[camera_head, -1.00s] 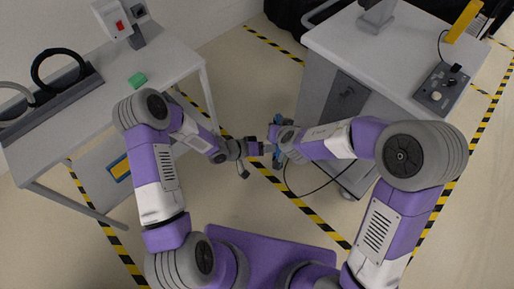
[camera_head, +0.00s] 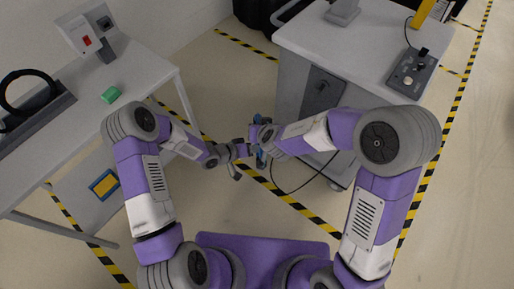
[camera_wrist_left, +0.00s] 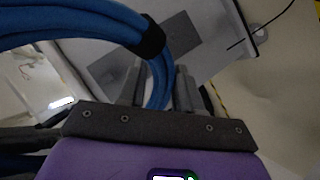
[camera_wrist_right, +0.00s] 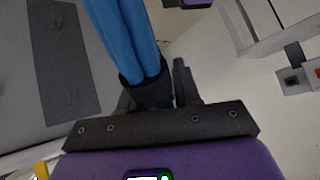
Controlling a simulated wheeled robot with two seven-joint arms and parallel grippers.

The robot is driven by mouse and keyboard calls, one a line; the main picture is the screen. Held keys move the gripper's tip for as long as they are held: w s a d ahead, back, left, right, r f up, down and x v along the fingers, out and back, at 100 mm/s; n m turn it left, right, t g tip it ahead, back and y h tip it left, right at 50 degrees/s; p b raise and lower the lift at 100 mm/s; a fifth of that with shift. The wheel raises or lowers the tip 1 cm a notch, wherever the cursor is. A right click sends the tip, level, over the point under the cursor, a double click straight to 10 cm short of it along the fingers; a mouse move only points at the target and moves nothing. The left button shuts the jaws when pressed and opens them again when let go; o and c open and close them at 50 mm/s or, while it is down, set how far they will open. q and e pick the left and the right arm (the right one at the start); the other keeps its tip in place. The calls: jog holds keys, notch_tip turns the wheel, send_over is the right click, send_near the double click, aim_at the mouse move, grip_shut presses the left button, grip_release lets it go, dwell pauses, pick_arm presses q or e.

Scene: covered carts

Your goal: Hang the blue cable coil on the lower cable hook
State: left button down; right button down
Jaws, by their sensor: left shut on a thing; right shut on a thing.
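The blue cable coil (camera_head: 261,158) hangs between my two grippers, low beside the right-hand cart; in the head view only a small part of it shows. In the left wrist view the coil (camera_wrist_left: 90,22) arcs across the top, with a black band, and runs down into the jaws. In the right wrist view the coil's blue strands (camera_wrist_right: 122,38) run down to a black band at the jaws. My left gripper (camera_head: 247,151) and my right gripper (camera_head: 257,139) are close together, both shut on the coil.
The grey-white cart (camera_head: 355,55) stands just right of the grippers, with a dark panel (camera_head: 321,91) on its side and a control box (camera_head: 412,73) on top. A black cable (camera_head: 300,188) loops near the floor. The left table (camera_head: 140,80) holds a green item (camera_head: 110,94).

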jog(key=c, duration=0.7)
grip_release()
